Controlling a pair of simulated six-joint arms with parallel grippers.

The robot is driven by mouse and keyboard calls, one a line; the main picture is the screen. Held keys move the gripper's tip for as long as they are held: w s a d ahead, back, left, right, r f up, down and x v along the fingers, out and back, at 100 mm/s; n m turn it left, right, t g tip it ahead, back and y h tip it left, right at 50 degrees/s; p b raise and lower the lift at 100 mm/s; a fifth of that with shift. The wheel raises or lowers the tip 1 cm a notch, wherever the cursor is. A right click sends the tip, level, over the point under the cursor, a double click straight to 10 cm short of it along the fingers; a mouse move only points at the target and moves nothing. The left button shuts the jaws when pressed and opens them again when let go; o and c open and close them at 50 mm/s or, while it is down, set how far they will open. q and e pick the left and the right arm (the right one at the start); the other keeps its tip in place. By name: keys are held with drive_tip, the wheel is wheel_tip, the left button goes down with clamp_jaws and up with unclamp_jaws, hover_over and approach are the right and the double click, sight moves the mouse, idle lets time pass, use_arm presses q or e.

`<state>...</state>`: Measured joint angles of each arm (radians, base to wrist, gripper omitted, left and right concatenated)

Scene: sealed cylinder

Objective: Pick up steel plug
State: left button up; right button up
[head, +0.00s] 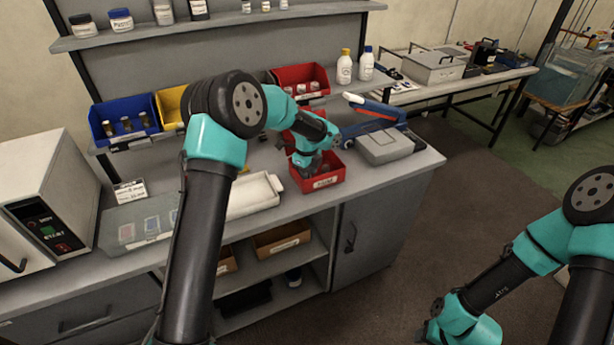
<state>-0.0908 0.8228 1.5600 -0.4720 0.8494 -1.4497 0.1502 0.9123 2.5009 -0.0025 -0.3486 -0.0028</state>
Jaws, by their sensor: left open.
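A red bin (328,180) with a pale label on its front stands on the grey workbench. My left gripper (307,166) points down at this bin's opening, over its left part, and is open. Something dark red shows inside the bin, but it is too small and too covered to make out. I cannot pick out a steel plug; the gripper and wrist hide part of the bin. My right arm (515,262) is at the lower right, away from the bench, and its fingertips do not show.
A blue bin (124,119) with dark cylinders, a yellow bin (170,106) and another red bin (300,77) stand behind. A white tray (252,197) is left of the front red bin. A grey device (385,147) is close on its right.

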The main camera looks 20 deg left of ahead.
use_arm(q)
drive_tip(key=c, duration=0.7)
drive_tip(key=shift+r, duration=0.15)
wheel_tip(320, 180, up, 10)
drive_tip(key=shift+f, duration=0.15)
idle(0.3)
idle(0.3)
